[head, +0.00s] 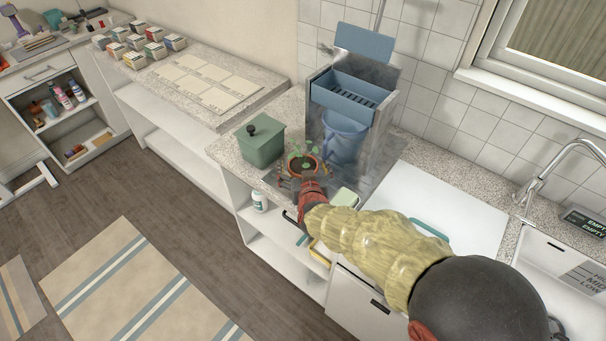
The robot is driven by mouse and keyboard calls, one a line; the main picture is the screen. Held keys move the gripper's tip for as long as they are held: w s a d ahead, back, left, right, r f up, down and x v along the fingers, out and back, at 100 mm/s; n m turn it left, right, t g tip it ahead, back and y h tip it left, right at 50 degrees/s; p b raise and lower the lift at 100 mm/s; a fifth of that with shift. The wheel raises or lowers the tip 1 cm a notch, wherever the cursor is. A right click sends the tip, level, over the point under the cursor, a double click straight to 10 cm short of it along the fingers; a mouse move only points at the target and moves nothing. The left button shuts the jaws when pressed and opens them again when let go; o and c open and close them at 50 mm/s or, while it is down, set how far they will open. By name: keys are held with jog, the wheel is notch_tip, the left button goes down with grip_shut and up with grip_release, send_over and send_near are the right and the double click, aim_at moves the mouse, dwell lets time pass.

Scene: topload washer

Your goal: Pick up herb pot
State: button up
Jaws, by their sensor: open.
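The herb pot (303,164) is a small terracotta-coloured pot with dark soil and green leaves. It stands near the front edge of the counter, in front of the blue bucket. My gripper (298,184) is open and right at the near side of the pot, with its fingers low on either side of it. My arm comes in from the lower right and hides part of the counter. Whether the fingers touch the pot cannot be told.
A green lidded canister (262,146) stands close at the left of the pot. A blue bucket (344,136) sits behind it under a blue slotted tray (342,97) in a grey frame. A white bottle (259,201) is on the shelf below. A sink and tap (556,165) are at right.

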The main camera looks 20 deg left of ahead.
jog(key=c, duration=1.7)
jog(key=shift+r, duration=0.1)
jog(key=shift+r, duration=0.1)
